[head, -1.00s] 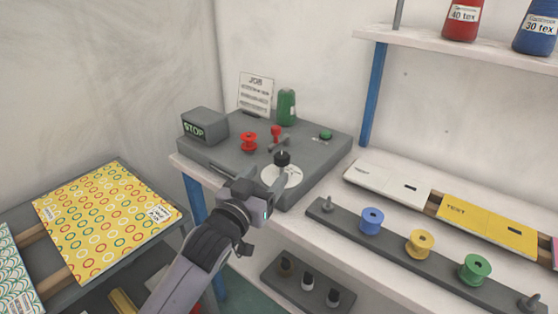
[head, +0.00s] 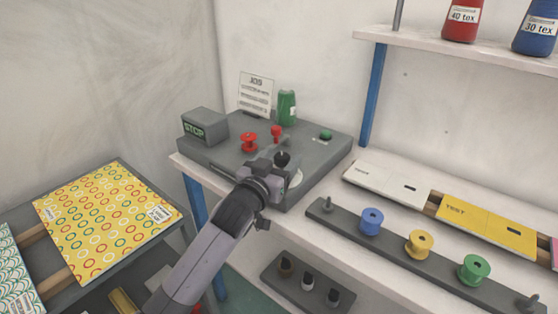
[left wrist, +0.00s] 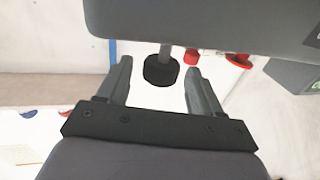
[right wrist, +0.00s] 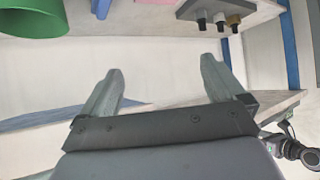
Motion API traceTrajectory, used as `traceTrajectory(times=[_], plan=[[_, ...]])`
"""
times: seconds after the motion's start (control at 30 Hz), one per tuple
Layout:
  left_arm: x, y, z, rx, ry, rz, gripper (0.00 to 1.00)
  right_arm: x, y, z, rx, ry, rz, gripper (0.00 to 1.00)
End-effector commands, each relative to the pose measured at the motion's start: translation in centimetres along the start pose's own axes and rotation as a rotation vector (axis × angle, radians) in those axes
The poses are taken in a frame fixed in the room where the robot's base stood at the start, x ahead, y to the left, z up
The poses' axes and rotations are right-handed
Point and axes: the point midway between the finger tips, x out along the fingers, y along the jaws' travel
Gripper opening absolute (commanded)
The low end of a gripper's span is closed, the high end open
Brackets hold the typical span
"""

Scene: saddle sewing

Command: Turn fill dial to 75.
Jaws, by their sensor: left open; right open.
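The fill dial has a black knob (head: 282,158) above a white round scale plate (head: 295,178) on the grey machine (head: 325,165). My left gripper (head: 278,165) is at the dial, covering much of the plate. In the left wrist view the black knob (left wrist: 160,70) lies between the open fingers (left wrist: 158,78), with gaps on both sides. The scale's marks cannot be read. My right gripper (right wrist: 157,80) is open and empty in its own wrist view, away from the dial; it does not show in the head view.
On the machine are a red spool (head: 249,142), a small red knob (head: 276,132), a green cone (head: 287,107), a green button (head: 326,135) and a STOP box (head: 205,126). A rail of spools (head: 420,244) lies to the right. A job card (head: 256,94) stands behind.

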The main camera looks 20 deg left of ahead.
Motion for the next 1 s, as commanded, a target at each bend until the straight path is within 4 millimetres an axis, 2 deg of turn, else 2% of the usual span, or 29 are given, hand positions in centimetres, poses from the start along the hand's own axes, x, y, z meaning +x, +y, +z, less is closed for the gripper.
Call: traceTrajectory(times=[0.07, 0.2, 0.23, 0.57, 1.0], plan=[[0.0, 0.0, 0.0, -0.001, 0.0, 0.0, 0.62, 0.0, 0.0, 0.0, 0.0, 0.0, 0.0, 0.96], [0.0, 0.0, 0.0, -0.001, 0.0, 0.0, 0.17, 0.0, 0.0, 0.0, 0.0, 0.0, 0.0, 0.96], [0.0, 0.0, 0.0, -0.001, 0.0, 0.0, 0.09, 0.0, 0.0, 0.0, 0.0, 0.0, 0.0, 0.96], [0.0, -0.1, -0.1, 0.002, 0.0, 0.024, 0.09, -0.3, 0.0, -0.4, -0.001, 0.0, 0.0, 0.96], [0.0, -0.6, -0.2, 0.007, -0.002, 0.214, 0.09, -1.6, 0.0, -2.2, -0.001, 0.0, 0.0, 0.96]])
